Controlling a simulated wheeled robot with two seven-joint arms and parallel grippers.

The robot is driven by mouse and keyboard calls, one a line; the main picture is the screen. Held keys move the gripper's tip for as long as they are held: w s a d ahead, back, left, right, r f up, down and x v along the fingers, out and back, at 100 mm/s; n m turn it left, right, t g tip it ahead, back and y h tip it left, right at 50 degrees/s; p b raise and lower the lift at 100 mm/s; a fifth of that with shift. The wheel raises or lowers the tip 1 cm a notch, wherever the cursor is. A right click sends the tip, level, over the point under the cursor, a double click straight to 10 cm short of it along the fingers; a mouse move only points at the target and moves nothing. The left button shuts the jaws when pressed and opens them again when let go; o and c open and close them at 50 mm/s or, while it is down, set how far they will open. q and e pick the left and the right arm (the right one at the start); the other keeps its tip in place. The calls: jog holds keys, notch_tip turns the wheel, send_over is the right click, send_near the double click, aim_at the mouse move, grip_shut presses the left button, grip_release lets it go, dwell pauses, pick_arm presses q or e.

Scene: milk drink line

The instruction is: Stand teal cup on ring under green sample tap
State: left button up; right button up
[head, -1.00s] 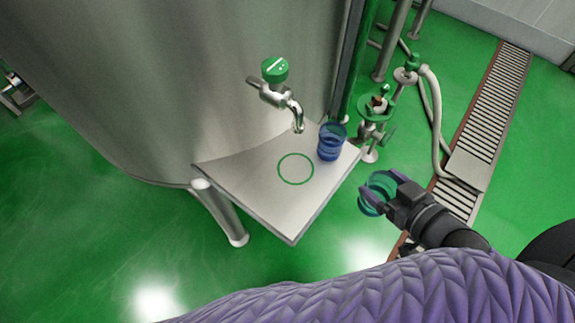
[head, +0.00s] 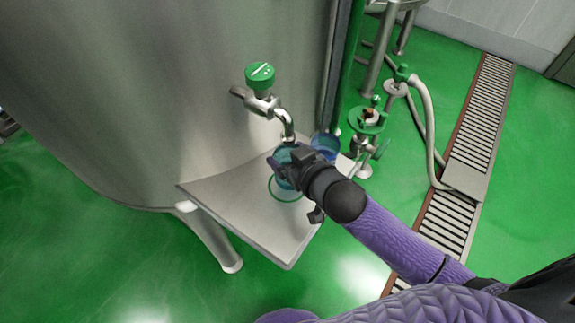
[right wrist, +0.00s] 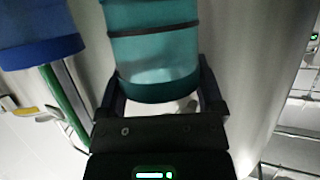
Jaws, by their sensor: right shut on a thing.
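The teal cup (head: 284,178) is held in my right gripper (head: 288,165), just below the spout of the green-topped sample tap (head: 261,78). The gripper is shut on the cup, and its dark body covers much of it. The green ring (head: 275,197) on the metal shelf shows past the cup's left and lower side. I cannot tell whether the cup's base touches the shelf. In the right wrist view the teal cup (right wrist: 155,48) sits between both fingers (right wrist: 160,92). My left gripper is not in view.
A blue cup (head: 325,145) stands on the shelf just right of the teal cup, close to my gripper; it also shows in the right wrist view (right wrist: 38,35). The steel tank (head: 150,90) rises behind. The shelf's front (head: 270,235) is bare. A green-handled valve (head: 368,120) stands right.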

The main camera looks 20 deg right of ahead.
aim_at(282, 160)
notch_tip(282, 160, down, 3)
jog(key=shift+f+b, duration=0.1)
jog(key=shift+b, duration=0.45)
jog(key=shift+w+a+f, duration=0.15)
jog(key=shift+f, duration=0.05)
jog(key=shift+r, duration=0.25)
jog(key=o, duration=1)
jog(key=shift+c, duration=0.2)
jog(key=shift+r, duration=0.1)
pick_arm(q)
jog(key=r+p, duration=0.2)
jog(key=p, duration=0.2)
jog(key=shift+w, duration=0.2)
pick_arm(e)
jog(key=v, duration=1.2)
